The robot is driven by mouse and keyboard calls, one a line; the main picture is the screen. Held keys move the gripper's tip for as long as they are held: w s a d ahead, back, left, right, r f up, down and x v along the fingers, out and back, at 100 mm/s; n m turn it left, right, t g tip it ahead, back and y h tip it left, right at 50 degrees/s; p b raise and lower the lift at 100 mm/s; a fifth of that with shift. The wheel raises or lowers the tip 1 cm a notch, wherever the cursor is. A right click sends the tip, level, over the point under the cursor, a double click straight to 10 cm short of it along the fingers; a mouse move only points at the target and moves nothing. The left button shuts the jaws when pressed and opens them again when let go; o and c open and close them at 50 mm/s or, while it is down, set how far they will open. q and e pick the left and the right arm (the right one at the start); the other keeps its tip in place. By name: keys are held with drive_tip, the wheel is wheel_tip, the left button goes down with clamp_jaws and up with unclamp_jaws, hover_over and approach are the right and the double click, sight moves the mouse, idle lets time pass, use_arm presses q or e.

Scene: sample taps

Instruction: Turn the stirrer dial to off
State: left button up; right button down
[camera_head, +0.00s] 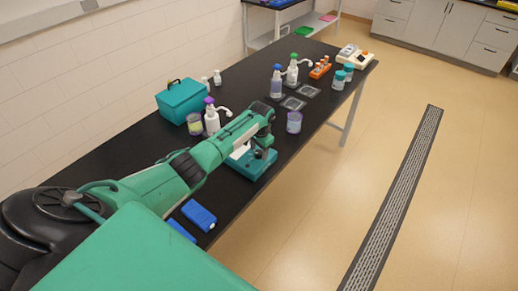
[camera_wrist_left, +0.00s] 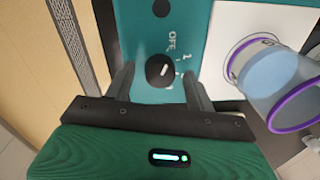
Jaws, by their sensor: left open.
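The stirrer (camera_head: 252,168) is a teal unit with a white top plate on the black bench, partly hidden by my left arm in the head view. In the left wrist view its black dial (camera_wrist_left: 159,70) carries a short white pointer mark. The "OFF" label (camera_wrist_left: 172,41) and the digit 1 are printed beside the dial; other marks are hidden near the right finger. My left gripper (camera_wrist_left: 158,88) is open, with one finger on either side of the dial; I cannot tell whether they touch it. It also shows above the stirrer in the head view (camera_head: 262,148).
A clear beaker with a purple rim and blue contents (camera_wrist_left: 275,85) overlaps the white plate (camera_wrist_left: 240,45), close to the right finger. A second black round part (camera_wrist_left: 161,8) is on the panel. Blue boxes (camera_head: 199,215), bottles (camera_head: 212,121) and a teal case (camera_head: 181,101) stand on the bench.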

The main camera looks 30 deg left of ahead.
sight(260, 153)
use_arm(q)
drive_tip(key=shift+r, duration=0.15)
wheel_tip(260, 153, up, 14)
drive_tip(key=b, duration=0.3)
drive_tip(key=shift+d+f+b, duration=0.25)
drive_tip(key=shift+d+b, duration=0.1)
drive_tip(key=shift+b, duration=0.05)
drive_tip(key=shift+s, duration=0.15)
